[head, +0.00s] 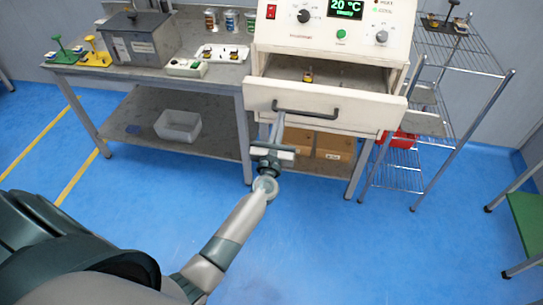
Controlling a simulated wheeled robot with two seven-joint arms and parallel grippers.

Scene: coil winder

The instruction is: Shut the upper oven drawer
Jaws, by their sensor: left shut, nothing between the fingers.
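The oven (334,32) stands at the back right of centre, with a panel reading 20 °C. Its upper drawer (360,110) is pulled open toward me, and small items, one of them yellowish (308,77), show inside it. A dark bar handle (307,111) runs across the drawer front. My left gripper (278,122) is shut and empty at the drawer front, by the left end of the handle. I cannot tell whether the fingers touch the front. My right gripper is not in view.
A grey workbench (150,75) left of the oven holds a grey box (143,45), cans and coloured fixtures. A white bin (178,126) sits on its lower shelf. A wire rack (450,60) stands close on the right. The blue floor in front is clear.

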